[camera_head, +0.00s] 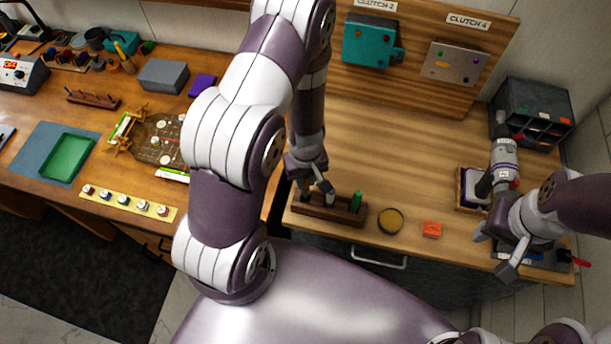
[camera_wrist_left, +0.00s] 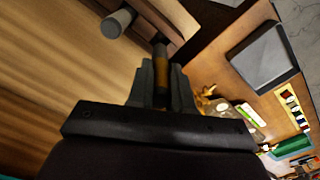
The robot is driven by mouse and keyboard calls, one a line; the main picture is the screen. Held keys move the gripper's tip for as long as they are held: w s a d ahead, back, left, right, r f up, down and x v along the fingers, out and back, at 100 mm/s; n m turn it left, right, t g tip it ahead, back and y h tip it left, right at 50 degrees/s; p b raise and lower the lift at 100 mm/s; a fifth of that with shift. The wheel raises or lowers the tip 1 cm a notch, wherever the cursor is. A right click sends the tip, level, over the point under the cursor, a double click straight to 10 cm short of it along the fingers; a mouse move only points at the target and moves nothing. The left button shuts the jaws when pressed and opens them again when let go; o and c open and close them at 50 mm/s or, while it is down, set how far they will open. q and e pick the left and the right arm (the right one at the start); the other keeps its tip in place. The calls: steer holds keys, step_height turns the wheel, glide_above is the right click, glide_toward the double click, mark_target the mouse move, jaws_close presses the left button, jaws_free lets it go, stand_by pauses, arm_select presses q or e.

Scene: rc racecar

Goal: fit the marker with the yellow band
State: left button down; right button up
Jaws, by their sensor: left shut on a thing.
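My left gripper (camera_head: 316,188) is just over the left part of a dark wooden rack (camera_head: 328,213) at the front of the bench. In the left wrist view its fingers (camera_wrist_left: 162,88) are shut on a dark marker with a yellow-orange band (camera_wrist_left: 162,73). The marker's far end points at the rack (camera_wrist_left: 172,14); I cannot tell whether it is seated in a hole. A grey marker (camera_wrist_left: 117,23) stands in the rack beside it. A green marker (camera_head: 356,201) stands at the rack's right end. My right gripper (camera_head: 494,253) is open and empty at the bench's right.
A small tray (camera_head: 472,188) and a grey bin unit (camera_head: 533,112) stand at the right. The bench middle is clear.

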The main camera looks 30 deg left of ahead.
mark_target(305, 188)
arm_select(q)
steer(key=shift+f+b, duration=2.65)
steer(key=shift+f, duration=0.2)
steer(key=c, duration=0.9)
jaws_free()
steer(key=shift+c, duration=0.2)
steer(key=shift+r, duration=0.1)
step_height(305, 188, up, 13)
steer(key=p, duration=1)
steer(key=shift+f, duration=0.2)
steer(key=shift+s+d, duration=0.1)
